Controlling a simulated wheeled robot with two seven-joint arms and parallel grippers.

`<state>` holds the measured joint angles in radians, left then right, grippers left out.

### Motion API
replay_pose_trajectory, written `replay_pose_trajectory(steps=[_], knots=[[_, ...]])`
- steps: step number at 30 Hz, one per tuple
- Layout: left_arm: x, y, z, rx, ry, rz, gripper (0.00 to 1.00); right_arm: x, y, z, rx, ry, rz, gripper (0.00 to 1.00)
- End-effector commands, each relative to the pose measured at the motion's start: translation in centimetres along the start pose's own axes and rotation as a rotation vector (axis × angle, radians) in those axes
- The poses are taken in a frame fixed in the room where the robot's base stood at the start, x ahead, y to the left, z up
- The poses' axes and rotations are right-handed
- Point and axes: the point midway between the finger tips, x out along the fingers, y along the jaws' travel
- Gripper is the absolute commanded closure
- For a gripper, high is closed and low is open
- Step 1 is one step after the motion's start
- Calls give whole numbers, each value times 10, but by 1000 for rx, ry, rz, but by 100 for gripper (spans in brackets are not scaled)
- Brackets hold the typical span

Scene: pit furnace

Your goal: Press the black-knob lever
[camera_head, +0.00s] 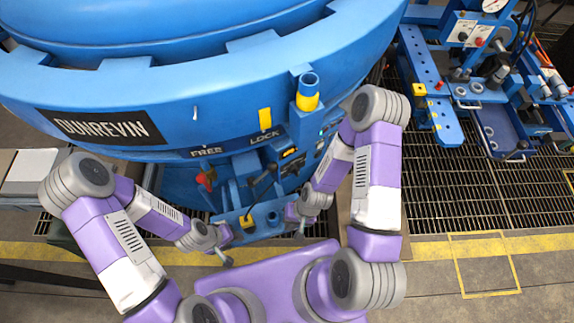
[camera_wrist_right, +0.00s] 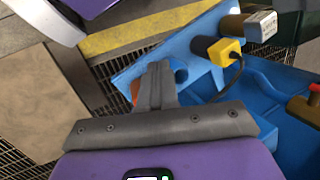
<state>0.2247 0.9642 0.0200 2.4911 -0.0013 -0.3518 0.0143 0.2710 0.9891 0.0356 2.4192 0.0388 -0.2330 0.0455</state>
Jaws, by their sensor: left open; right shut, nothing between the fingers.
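The black-knob lever (camera_head: 271,168) is a dark slanted rod on the front of the blue furnace, below the LOCK label in the head view. My right gripper (camera_head: 301,228) is right of and below it, apart from it. In the right wrist view its fingers (camera_wrist_right: 155,84) are together with nothing between them, over a blue bracket (camera_wrist_right: 190,62). I cannot make out the black knob in that view. My left gripper (camera_head: 225,258) is open and empty, low and left of the lever, near the front edge of the blue bracket.
A red-knobbed control (camera_head: 205,178) stands left of the lever under the FREE label; a red knob (camera_wrist_right: 314,90) shows in the wrist view. A yellow connector (camera_head: 248,221) with a black cable sits on the bracket. A blue hydraulic bench (camera_head: 440,100) stands right. Floor grating lies around.

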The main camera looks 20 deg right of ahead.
Motion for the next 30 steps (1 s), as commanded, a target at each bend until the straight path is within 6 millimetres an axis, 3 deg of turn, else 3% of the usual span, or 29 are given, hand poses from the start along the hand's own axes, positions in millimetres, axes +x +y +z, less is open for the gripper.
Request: replay_pose_trajectory(steps=[6,11,17,21,25,30], knots=[[4,-2,0,0,0,0,57,25,10,-24,419,-264,-77,100],[6,-2,0,0,0,0,57,20,4,-51,745,-515,-234,100],[9,-4,-1,0,0,0,57,-22,10,-106,1037,-827,-542,100],[11,-4,-1,0,0,0,57,-66,35,-141,1120,-1007,-779,100],[12,-4,-1,0,0,0,57,-101,62,-158,1125,-1117,-945,100],[12,-5,-1,0,0,0,57,-124,84,-165,1105,-1181,-1048,100]])
